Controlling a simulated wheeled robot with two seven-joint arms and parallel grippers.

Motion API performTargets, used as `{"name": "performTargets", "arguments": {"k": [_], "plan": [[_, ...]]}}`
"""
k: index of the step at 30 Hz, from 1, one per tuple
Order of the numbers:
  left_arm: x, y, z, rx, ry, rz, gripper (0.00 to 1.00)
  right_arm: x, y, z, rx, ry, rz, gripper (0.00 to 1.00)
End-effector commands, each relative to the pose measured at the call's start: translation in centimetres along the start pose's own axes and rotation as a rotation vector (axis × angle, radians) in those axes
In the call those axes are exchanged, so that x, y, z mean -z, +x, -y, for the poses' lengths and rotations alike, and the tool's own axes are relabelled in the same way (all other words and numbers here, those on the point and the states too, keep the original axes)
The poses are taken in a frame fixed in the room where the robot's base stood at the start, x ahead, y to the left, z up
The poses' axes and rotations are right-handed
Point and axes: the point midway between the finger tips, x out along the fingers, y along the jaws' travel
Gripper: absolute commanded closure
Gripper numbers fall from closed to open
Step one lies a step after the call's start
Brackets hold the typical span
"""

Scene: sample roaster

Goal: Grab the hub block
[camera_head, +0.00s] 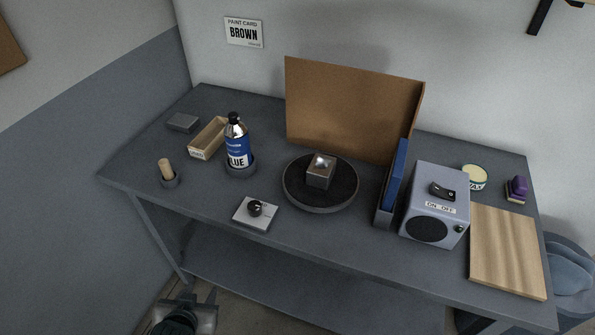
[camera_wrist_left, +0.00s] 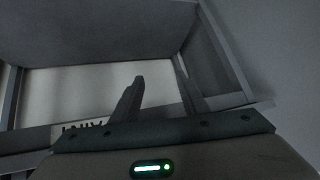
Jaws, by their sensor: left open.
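The block that looks like the hub block is a small brown-grey block with a shiny top (camera_head: 320,172). It sits on the round dark turntable (camera_head: 293,200) near the middle of the table. My left gripper (camera_head: 198,297) is at the bottom of the head view, in front of the table's front edge and well away from the block. It is open and empty. In the left wrist view the two fingers (camera_wrist_left: 160,88) stand apart with nothing between them, and the block does not show there. My right gripper is not in view.
A brown upright board (camera_head: 350,108) stands behind the turntable. The table's front edge and lower shelf (camera_head: 270,275) lie near my left gripper.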

Motion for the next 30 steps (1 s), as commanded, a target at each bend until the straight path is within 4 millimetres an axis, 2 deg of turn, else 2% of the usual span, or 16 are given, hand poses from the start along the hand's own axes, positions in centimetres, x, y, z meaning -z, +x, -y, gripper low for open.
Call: {"name": "performTargets", "arguments": {"k": [1,6,9,14,20,23,27,30], "plan": [[-2.8,-0.3,-0.4,-0.013,0.003,0.077,0.59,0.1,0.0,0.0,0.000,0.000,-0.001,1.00],[-11.0,-1.1,-1.8,-0.068,0.030,0.299,0.59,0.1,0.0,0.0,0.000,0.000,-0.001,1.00],[-15.7,-0.8,-2.7,-0.105,0.046,0.407,0.59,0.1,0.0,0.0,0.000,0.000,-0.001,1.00],[-20.1,1.0,-3.7,-0.131,0.057,0.474,0.59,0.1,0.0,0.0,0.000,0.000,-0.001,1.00],[-25.1,4.4,-4.5,-0.140,0.064,0.510,0.59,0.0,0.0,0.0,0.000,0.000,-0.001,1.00],[-28.6,6.4,-4.9,-0.144,0.068,0.529,0.59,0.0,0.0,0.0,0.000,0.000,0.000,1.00],[-34.3,8.7,-5.5,-0.150,0.075,0.556,0.59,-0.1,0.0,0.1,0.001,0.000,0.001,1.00],[-38.5,9.8,-5.8,-0.154,0.080,0.577,0.59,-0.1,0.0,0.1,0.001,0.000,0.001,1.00]]}}
